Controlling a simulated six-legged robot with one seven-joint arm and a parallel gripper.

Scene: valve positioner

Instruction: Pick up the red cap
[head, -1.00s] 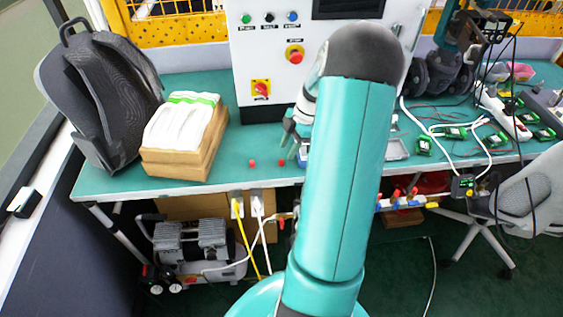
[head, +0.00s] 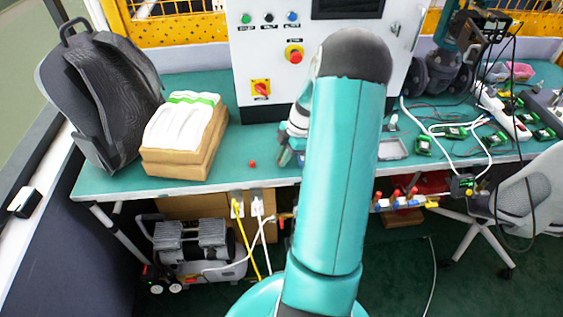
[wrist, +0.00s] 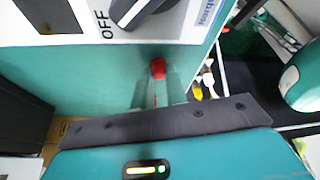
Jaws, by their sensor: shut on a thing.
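A red cap (wrist: 158,68) shows in the wrist view between the tips of my gripper (wrist: 158,80), whose two fingers are shut on it. In the head view my gripper (head: 284,157) is low over the front part of the green table, partly behind my arm. The held cap cannot be made out there. Another small red piece (head: 252,163) lies on the table to the left of my gripper in the head view.
A white control panel (head: 270,70) with knobs stands behind my gripper. A cardboard box (head: 185,160) with white cloths and a grey backpack (head: 105,95) are to the left. A grey tray (head: 393,149), cables and circuit boards lie to the right. The green table (head: 225,178) has its front edge close by.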

